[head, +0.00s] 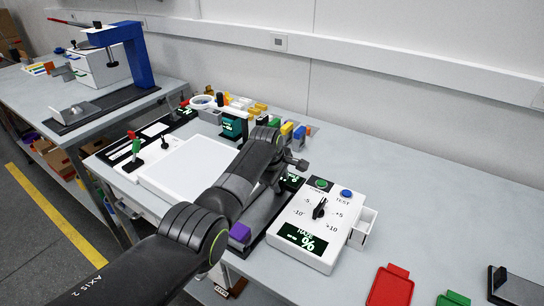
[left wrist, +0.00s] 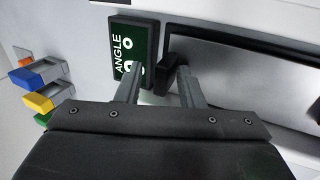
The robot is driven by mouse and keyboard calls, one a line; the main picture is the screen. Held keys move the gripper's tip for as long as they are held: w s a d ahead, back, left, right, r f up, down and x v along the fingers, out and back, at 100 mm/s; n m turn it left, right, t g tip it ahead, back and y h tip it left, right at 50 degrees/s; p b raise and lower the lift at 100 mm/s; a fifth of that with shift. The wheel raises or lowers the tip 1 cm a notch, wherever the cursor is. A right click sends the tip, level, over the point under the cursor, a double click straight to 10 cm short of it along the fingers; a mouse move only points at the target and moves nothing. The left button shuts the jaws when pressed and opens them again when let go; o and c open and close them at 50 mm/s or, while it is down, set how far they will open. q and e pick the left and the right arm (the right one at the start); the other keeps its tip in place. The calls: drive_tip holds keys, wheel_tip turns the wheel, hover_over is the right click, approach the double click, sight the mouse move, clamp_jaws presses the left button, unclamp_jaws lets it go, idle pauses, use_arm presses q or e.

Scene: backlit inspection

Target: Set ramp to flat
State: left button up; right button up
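The ramp looks to be the grey slab (head: 262,212) beside the white control box; my left arm hides much of it. In the left wrist view a grey panel (left wrist: 250,75) with a dark edge fills the right side. A dark tab (left wrist: 166,80) sticks up by its left end. My left gripper (head: 288,168) is over the far end of the slab. In the left wrist view its fingers (left wrist: 160,85) are apart, with the tab between them, nearer the right finger. A gap shows at the left finger. A green ANGLE display (left wrist: 128,52) is partly covered; its reading is unclear.
A white light panel (head: 187,167) lies left of my arm. Red (head: 391,287) and green trays lie at front right.

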use_arm(q)
drive_tip(key=p+v, duration=0.1)
drive_tip(key=v, duration=0.4)
drive_tip(key=shift+a, duration=0.1)
drive_tip(key=v, duration=1.2)
drive_tip(key=shift+b, duration=0.3)
drive_tip(key=shift+s+f, duration=0.1)
